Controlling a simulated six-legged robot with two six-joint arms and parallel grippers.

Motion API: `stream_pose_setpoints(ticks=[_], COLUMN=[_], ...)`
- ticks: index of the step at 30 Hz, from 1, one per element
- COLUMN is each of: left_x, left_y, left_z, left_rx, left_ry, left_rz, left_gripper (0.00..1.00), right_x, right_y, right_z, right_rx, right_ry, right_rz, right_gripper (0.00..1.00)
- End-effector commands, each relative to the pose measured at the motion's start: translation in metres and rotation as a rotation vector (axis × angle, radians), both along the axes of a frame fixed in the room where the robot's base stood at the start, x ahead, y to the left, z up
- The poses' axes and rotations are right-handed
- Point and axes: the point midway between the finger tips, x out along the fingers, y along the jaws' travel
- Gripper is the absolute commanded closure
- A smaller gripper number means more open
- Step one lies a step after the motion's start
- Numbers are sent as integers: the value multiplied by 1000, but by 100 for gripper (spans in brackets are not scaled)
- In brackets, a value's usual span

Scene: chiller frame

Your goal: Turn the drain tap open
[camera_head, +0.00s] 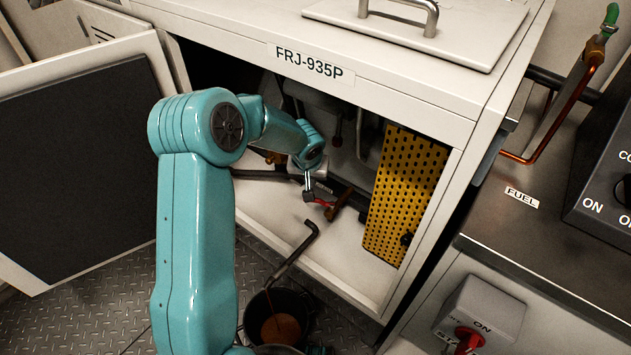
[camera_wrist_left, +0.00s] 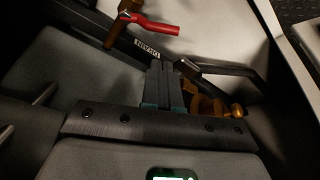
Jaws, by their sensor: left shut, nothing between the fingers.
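The drain tap has a red lever (camera_head: 323,202) on a brass-coloured body (camera_head: 341,204), low inside the open cabinet. In the left wrist view the red lever (camera_wrist_left: 150,24) sticks out to the right, crosswise to the brass body (camera_wrist_left: 124,14). A DRAIN label (camera_wrist_left: 147,50) sits on a dark bar below it. My left gripper (camera_head: 308,191) reaches into the cabinet just left of the lever. In the left wrist view its fingers (camera_wrist_left: 164,72) are together, empty, and apart from the lever. My right gripper is in neither view.
A dark bent pipe (camera_head: 296,250) leads from the cabinet front down to a black bucket (camera_head: 247,318) holding brown liquid. A yellow perforated panel (camera_head: 405,190) stands right of the tap. The open door (camera_head: 75,165) is at left. The cabinet's top edge (camera_head: 375,90) overhangs the opening.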

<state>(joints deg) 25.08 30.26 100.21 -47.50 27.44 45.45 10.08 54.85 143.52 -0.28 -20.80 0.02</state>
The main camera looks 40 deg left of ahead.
Motion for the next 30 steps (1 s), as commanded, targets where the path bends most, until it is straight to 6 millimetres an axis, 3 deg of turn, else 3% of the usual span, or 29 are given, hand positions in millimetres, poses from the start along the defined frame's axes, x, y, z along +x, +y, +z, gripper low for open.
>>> stream_pose_setpoints(ticks=[6, 12, 18, 30], left_x=[10, 20, 25, 27], left_y=[8, 14, 15, 15], left_z=[-43, -71, -81, -83], left_rx=[-2, -2, -1, -2], left_ry=[2, 2, 0, 0], left_rz=[-1, -1, -4, 1], left_gripper=[100, 100, 100, 100], right_x=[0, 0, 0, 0], right_y=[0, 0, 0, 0], right_z=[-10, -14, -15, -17], right_rx=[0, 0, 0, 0], right_ry=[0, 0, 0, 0], right_rz=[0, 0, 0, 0], right_gripper=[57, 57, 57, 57])
